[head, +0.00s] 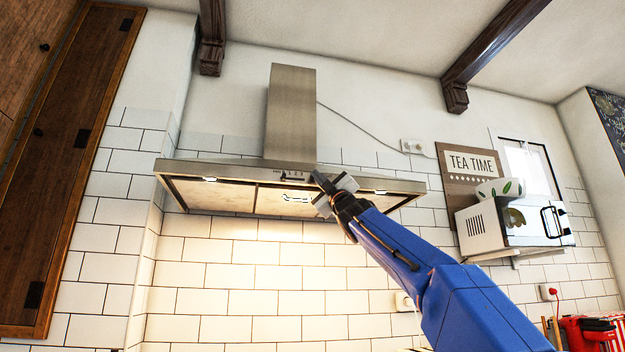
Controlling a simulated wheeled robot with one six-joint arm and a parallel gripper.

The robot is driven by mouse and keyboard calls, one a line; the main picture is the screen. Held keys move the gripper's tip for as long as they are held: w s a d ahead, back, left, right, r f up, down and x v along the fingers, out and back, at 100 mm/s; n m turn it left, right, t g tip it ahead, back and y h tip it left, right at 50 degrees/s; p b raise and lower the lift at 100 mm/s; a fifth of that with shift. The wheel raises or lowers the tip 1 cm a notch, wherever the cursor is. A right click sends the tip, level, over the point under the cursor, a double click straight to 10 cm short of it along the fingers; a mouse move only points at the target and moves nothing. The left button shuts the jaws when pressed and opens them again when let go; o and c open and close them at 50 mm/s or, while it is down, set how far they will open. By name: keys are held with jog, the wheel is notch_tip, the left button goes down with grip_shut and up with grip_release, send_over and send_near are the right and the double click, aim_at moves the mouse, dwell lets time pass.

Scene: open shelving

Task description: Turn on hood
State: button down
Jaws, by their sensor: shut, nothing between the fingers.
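The range hood (225,170) is steel, fixed to the tiled wall, with a tall chimney (291,112) above it. A small control strip (291,177) with markings sits at the middle of its front edge. Bright lamps show on its underside, and warm light falls on the tiles below. My gripper (318,178) is shut and empty at the hood's front edge, just right of the control strip. I cannot tell whether its tip touches the hood. My gripper and wrist hide part of the front edge and underside.
A microwave (512,222) with a bowl (500,188) on top stands on a wall shelf at right, near a TEA TIME sign (470,165). A wooden door (75,160) is at far left. Ceiling beams (490,45) run above. The tiled wall below the hood is clear at left.

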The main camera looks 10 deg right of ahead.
jog(key=shift+s, duration=0.15)
jog(key=shift+s+d, duration=0.15)
jog(key=shift+s, duration=1.05)
jog(key=shift+s+d, duration=0.15)
jog(key=shift+s, duration=1.05)
